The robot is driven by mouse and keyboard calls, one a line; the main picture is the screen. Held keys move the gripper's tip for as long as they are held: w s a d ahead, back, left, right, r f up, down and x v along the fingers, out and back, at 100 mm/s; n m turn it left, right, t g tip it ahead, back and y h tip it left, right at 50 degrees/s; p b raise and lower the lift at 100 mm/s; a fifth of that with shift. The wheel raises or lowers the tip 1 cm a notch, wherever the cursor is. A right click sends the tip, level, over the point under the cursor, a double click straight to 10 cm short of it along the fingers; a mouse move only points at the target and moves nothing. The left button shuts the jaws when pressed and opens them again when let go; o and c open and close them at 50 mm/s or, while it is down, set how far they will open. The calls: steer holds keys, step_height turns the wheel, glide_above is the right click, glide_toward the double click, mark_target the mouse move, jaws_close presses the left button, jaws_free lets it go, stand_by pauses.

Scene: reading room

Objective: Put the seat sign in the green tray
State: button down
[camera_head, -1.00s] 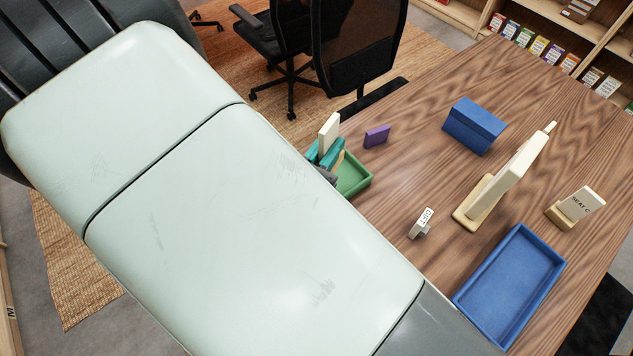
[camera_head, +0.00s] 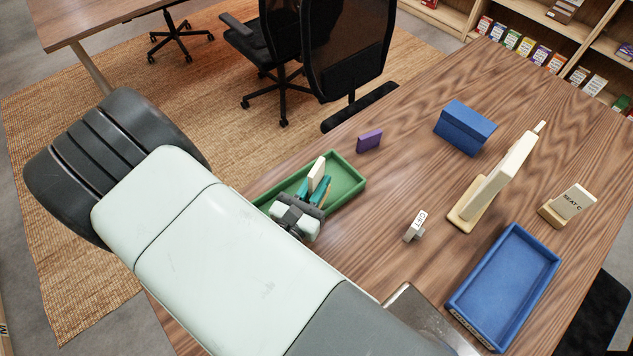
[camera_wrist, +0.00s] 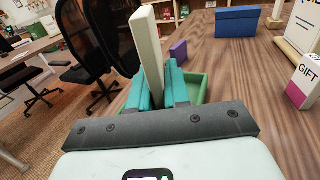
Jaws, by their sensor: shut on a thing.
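My gripper (camera_head: 318,188), with teal fingers, is shut on a cream slab (camera_head: 317,173). The slab stands up between the fingers in the wrist view (camera_wrist: 147,50), edge on, with no lettering visible. The green tray (camera_head: 349,172) lies under and around the fingers at the table's left edge. Its near part is hidden by my arm, and I cannot tell whether the slab touches its floor. In the wrist view, part of the tray (camera_wrist: 201,88) shows behind the fingers. A cream sign reading "SEAT C" (camera_head: 573,201) stands in a wooden base at the right of the table.
A purple block (camera_head: 369,140) lies just beyond the tray. A blue box (camera_head: 464,127), a cream stand (camera_head: 505,170), a small "GIFT" sign (camera_head: 416,225) and an empty blue tray (camera_head: 515,285) are to the right. Bare wood lies between the green tray and the GIFT sign.

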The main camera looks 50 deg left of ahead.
steer(key=shift+f, duration=0.1)
steer(key=shift+f, duration=0.5)
steer(key=c, duration=1.1)
jaws_free()
steer(key=shift+r, duration=0.1)
